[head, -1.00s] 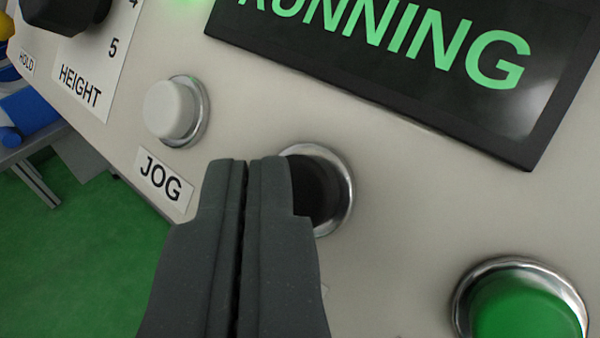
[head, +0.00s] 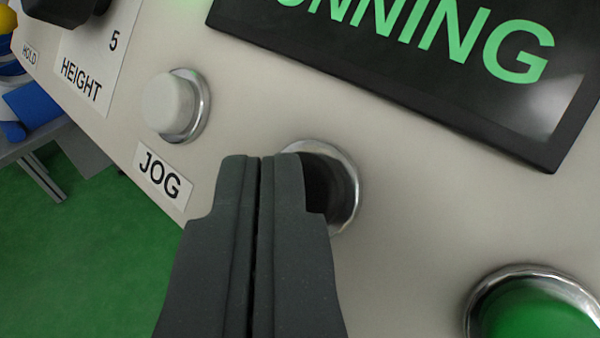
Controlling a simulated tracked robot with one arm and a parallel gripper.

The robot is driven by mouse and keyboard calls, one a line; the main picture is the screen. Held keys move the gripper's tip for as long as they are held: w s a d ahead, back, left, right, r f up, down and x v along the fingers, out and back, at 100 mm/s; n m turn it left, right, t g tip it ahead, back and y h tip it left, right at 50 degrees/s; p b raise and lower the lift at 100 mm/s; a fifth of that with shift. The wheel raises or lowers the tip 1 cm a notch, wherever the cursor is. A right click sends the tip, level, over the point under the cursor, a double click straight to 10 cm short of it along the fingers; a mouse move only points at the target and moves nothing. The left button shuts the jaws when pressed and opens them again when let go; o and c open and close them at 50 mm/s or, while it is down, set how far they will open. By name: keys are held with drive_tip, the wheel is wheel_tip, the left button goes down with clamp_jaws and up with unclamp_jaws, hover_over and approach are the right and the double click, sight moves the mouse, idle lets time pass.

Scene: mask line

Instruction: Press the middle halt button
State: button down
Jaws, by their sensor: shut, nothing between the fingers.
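A dark, black-looking button (head: 346,197) in a shiny metal ring sits on the pale panel, between a white button (head: 166,103) and a green button (head: 535,312). My gripper (head: 260,158) is shut and empty, its fingertips in front of the left part of the dark button. The fingers hide that part of it and any label below. I cannot tell whether the fingertips touch it. The white button has a JOG label (head: 163,178) beneath it. The green button is cut off by the bottom edge.
A dark display (head: 400,60) with green lettering ending in "NNING" spans the top right. A black knob (head: 65,8) and a HEIGHT label (head: 82,80) are at upper left. Green floor (head: 90,260) and a grey table with blue items show beyond the panel's left edge.

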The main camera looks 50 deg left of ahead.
drive_tip(key=shift+w, duration=0.1)
idle(0.4)
drive_tip(key=shift+s+d+r+p, duration=0.15)
drive_tip(key=shift+s+r+p, duration=0.15)
drive_tip(key=shift+s+r, duration=0.25)
drive_tip(key=shift+f, duration=0.1)
drive_tip(key=s+r, duration=0.1)
drive_tip(key=s, duration=0.1)
drive_tip(key=s+d+r, duration=0.1)
drive_tip(key=r, duration=0.1)
drive_tip(key=shift+s+r+p, duration=0.1)
drive_tip(key=shift+s+p, duration=0.3)
idle(0.6)
